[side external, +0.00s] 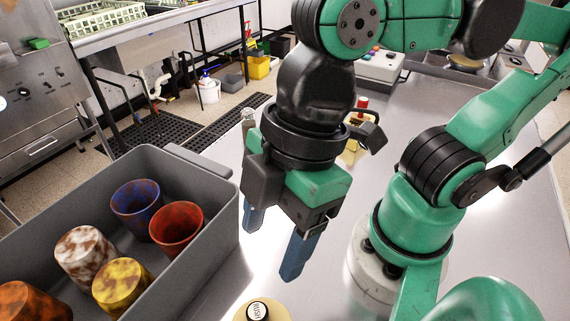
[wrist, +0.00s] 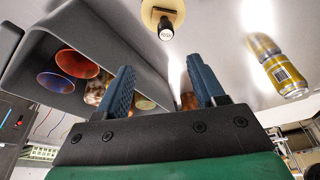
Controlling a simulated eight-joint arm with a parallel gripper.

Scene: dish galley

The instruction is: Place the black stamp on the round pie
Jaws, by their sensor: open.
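The black stamp (side external: 258,310), with a pale round label on its end, shows at the bottom edge of the side view, partly cut off. A pale tan round disc (side external: 241,312) lies around its foot; it may be the round pie, but I cannot be sure. In the wrist view the stamp (wrist: 166,31) appears upright on the tan disc (wrist: 150,14), near the top edge. My gripper (side external: 272,255) is open and empty, its blue fingers pointing down above the counter, apart from the stamp. Both fingers also show in the wrist view (wrist: 166,80).
A grey bin (side external: 215,215) at left holds several mottled cups, including a red one (side external: 176,228) and a blue one (side external: 137,207). A grey box with buttons (side external: 380,66) stands behind. Counter around the stamp is mostly clear.

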